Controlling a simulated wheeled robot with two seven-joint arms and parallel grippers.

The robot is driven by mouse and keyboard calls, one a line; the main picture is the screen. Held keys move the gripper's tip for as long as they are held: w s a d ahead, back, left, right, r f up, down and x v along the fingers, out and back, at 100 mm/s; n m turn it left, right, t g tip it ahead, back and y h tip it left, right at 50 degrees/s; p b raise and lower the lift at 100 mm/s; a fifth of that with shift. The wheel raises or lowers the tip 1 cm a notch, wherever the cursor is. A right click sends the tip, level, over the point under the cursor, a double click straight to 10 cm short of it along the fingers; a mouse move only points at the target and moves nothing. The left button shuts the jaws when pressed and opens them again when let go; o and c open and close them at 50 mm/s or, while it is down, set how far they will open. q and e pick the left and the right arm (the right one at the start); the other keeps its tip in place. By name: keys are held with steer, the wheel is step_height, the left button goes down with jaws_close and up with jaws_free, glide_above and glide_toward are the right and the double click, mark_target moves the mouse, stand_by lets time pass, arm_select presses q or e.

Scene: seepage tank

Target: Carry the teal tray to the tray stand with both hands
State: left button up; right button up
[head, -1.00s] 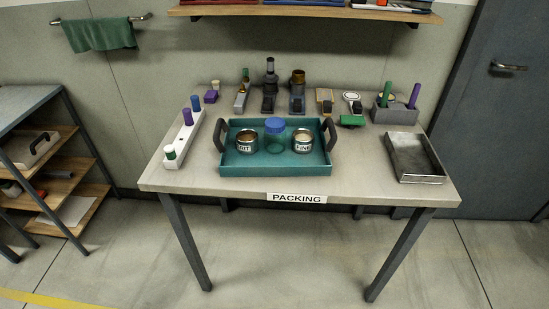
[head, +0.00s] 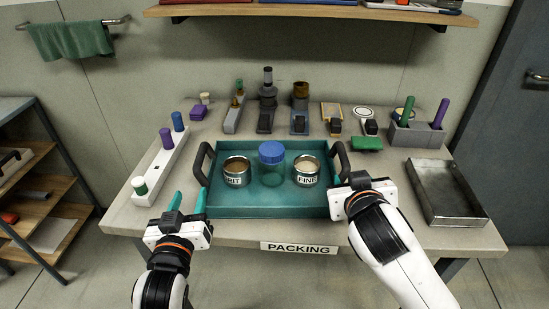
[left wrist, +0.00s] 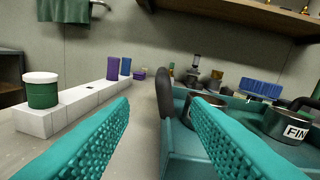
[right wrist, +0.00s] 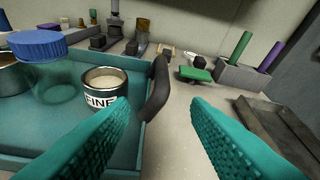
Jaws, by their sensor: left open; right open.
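The teal tray (head: 262,204) lies on the packing table and has a dark upright handle at each end. In it stand a tin (head: 236,172) at left, a clear jar with a blue lid (head: 271,165), and a tin marked FINE (head: 307,171). My left gripper (head: 187,200) is open near the left handle (head: 201,163); in the left wrist view this handle (left wrist: 166,92) shows between the fingers, farther off. My right gripper (head: 350,182) is open by the right handle (head: 343,159); in the right wrist view the handle (right wrist: 158,88) shows ahead between the fingers. The tray stand is not identifiable.
A metal tray (head: 445,192) lies at the right. Small fixtures and a grey holder (head: 417,134) line the back. A shelf (head: 310,12) hangs above.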

mark_target(197, 166)
arm_select(q)
steer(key=shift+w+d+r, duration=0.1)
steer(key=shift+w+r, duration=0.15)
steer(key=shift+r, duration=0.1)
steer(key=shift+s+r, duration=0.3)
steer(key=shift+s, duration=0.25)
steer(key=shift+w, duration=0.45)
steer(key=w, duration=1.1)
steer(key=shift+w, duration=0.25)
arm_select(e)
steer(key=x, duration=0.7)
steer(key=r+x, duration=0.1)
steer(key=x, duration=0.3)
steer(key=shift+w, duration=0.45)
arm_select(q)
jaws_close()
arm_select(e)
jaws_close()
steer(key=shift+r, duration=0.1)
